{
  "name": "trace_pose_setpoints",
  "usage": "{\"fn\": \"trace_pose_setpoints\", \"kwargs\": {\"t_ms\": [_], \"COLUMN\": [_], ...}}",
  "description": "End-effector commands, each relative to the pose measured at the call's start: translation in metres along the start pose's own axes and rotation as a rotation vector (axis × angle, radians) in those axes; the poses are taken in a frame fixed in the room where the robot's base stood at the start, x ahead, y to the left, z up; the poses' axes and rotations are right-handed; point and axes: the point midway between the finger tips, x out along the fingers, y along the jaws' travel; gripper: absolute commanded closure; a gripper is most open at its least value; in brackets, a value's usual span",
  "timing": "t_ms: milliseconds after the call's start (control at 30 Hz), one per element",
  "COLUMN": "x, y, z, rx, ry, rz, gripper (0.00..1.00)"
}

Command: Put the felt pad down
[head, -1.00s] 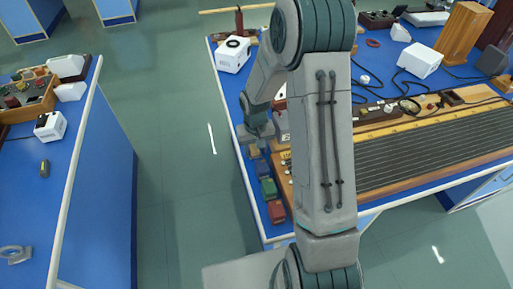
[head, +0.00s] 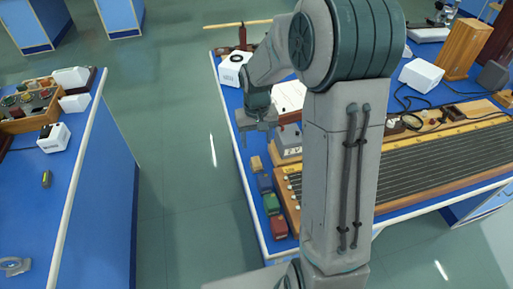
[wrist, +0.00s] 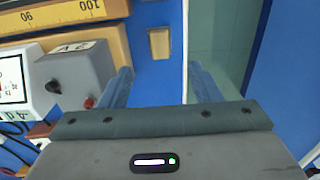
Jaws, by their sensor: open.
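A small tan block with a darker rim, which looks like the felt pad (head: 256,163), lies on the blue bench top close to its left edge. In the wrist view the pad (wrist: 159,44) lies flat, beyond the fingertips and clear of both. My gripper (head: 258,138) is open and empty, up and back from the pad in the head view. In the wrist view my gripper (wrist: 163,82) shows its two fingers spread wide with bare bench and floor between them.
Blue (head: 265,184), green (head: 271,204) and red (head: 278,227) blocks line up in front of the pad. A grey box with knobs (wrist: 80,72) stands close beside my gripper. A long ruled wooden track (head: 430,160) fills the right. The bench edge is near.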

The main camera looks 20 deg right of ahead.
Motion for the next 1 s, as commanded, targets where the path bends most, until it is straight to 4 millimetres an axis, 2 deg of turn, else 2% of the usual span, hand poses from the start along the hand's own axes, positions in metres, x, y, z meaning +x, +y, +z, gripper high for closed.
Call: {"fn": "trace_pose_setpoints", "kwargs": {"t_ms": [133,267,400,600,800,1000], "x": [-0.015,-0.04,-0.071,-0.102,-0.116,-0.117], "y": [0.0,0.0,0.001,0.001,0.0,-0.001], "z": [0.007,0.029,0.066,0.123,0.175,0.203], "rx": [-0.001,-0.004,-0.006,-0.002,0.001,0.0], "ry": [0.013,0.044,0.092,0.16,0.221,0.254], "rz": [0.006,0.022,0.038,0.039,0.02,0.002], "gripper": [0.43,0.43,0.43,0.43,0.43,0.43]}}
